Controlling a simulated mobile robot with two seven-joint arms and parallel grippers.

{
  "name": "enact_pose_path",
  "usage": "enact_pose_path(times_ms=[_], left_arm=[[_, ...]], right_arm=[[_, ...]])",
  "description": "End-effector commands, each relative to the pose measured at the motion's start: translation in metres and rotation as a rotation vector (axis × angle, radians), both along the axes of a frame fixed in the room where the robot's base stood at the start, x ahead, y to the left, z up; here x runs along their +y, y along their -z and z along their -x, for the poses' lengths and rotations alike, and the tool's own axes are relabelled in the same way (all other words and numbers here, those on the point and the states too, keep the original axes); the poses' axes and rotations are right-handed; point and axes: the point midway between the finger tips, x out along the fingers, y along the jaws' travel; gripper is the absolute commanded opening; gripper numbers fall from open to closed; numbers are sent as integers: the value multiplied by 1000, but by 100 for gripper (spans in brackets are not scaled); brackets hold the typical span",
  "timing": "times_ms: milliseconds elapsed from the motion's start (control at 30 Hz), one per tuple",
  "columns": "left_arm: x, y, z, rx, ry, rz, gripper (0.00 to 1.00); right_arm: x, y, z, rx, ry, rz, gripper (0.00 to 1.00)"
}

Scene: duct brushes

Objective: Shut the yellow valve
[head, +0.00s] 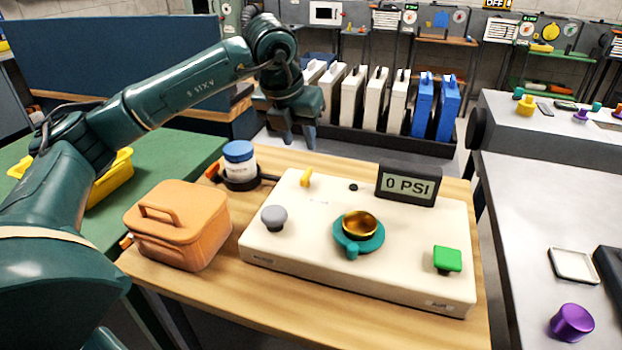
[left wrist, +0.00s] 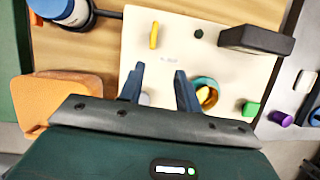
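The yellow valve (head: 306,178) is a small yellow lever at the back left of a cream panel box (head: 300,254) on the wooden table. In the left wrist view the yellow valve (left wrist: 154,35) stands beyond the fingertips, pointing up the picture. My left gripper (head: 300,138) hangs above and behind the panel's back edge in the head view, apart from the valve. In the left wrist view my left gripper (left wrist: 160,70) shows two spread fingers with nothing between them. My right gripper is not in view.
The panel also bears a grey knob (head: 274,217), a teal and gold dial (head: 358,232), a green button (head: 447,260) and a gauge reading 0 PSI (head: 408,184). An orange box (head: 178,225) and a blue-lidded jar (head: 239,164) stand to its left.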

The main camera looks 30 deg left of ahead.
Motion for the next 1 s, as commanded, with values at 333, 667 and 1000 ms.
enact_pose_path(times_ms=[333, 667, 1000], left_arm=[[13, 14, -6, -6, -35, -33, 34], [17, 77, -31, -6, -33, -30, 34], [20, 115, -48, -8, -31, -31, 34]], right_arm=[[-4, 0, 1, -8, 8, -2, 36], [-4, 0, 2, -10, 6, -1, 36], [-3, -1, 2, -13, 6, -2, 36]])
